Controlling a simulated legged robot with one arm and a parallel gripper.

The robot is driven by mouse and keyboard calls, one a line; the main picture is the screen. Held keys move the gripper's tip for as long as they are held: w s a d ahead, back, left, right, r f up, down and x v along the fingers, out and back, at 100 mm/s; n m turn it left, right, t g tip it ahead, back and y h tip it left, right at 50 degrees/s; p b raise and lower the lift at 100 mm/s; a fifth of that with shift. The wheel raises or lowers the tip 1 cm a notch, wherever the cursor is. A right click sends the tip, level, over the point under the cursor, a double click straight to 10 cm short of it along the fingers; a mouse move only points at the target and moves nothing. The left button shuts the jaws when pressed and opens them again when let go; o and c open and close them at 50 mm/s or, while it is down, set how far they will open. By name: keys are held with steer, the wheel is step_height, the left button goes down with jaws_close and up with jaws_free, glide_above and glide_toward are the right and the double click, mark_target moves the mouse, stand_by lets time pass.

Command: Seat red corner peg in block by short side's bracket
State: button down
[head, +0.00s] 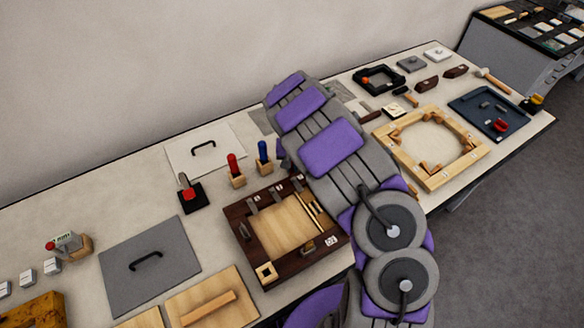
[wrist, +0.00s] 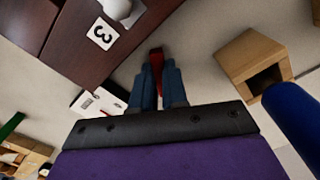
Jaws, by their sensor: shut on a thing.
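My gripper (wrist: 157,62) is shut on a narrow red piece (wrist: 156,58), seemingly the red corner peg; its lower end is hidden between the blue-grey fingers. In the wrist view it hangs over pale tabletop beside a dark wooden frame (wrist: 78,35) with a "3" label. In the head view my arm hides the gripper. There the dark frame (head: 247,240) lies flat around a light wood panel, with grey brackets (head: 253,202) along its far side. A small pale square block (head: 265,272) with a hole sits at its near left corner. A whitish fitting (wrist: 120,10) shows by the label.
An upright blue handle (head: 263,150) in a wooden block (head: 265,166) stands close to the gripper; it looms large in the wrist view (wrist: 295,125), beside a notched wooden block (wrist: 248,58). A red-handled piece (head: 233,164) stands left of it.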

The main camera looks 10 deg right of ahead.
mark_target(292, 169)
steer(key=s+r+n+p, duration=0.1)
steer(key=s+r, duration=0.1)
steer(key=r, duration=0.5)
steer(key=s+r+n+p, duration=0.1)
steer(key=s+r, duration=0.2)
steer(key=r, duration=0.5)
steer(key=shift+r+n, duration=0.2)
steer(key=shift+n, duration=0.2)
